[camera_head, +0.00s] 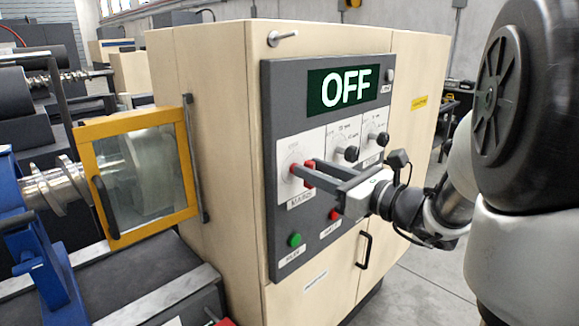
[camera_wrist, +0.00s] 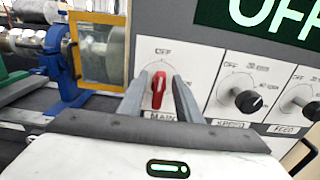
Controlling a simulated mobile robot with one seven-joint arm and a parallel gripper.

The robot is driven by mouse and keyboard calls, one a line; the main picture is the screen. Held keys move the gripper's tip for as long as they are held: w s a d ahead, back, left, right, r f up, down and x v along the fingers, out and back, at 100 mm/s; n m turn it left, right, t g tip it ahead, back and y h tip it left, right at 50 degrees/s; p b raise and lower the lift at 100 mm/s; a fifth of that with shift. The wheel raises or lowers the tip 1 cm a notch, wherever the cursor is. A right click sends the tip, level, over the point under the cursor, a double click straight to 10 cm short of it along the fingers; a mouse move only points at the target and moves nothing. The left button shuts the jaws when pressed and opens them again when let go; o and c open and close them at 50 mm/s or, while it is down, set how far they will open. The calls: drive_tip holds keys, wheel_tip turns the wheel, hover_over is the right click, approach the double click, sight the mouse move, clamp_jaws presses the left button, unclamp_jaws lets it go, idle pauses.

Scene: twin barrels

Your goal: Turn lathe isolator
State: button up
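The main isolator is a red handle (camera_head: 308,181) on a white plate labelled MAIN, low left on the grey control panel (camera_head: 284,102). In the wrist view the red handle (camera_wrist: 159,88) stands nearly upright below the OFF mark. The display (camera_head: 345,87) above reads OFF. My gripper (camera_head: 304,166) reaches the plate from the right. In the wrist view its two fingers (camera_wrist: 160,77) stand either side of the handle, with a visible gap on each side. The fingers are open and partly hide the handle in the head view.
Two black knobs, speed (camera_head: 351,153) and feed (camera_head: 382,138), sit right of the handle. A green button (camera_head: 294,240) and a red button (camera_head: 335,214) are below. A yellow-framed guard (camera_head: 140,172) stands left of the cabinet, beside the lathe's blue part (camera_head: 30,248).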

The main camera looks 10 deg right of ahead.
drive_tip(key=shift+x, duration=0.8)
clamp_jaws()
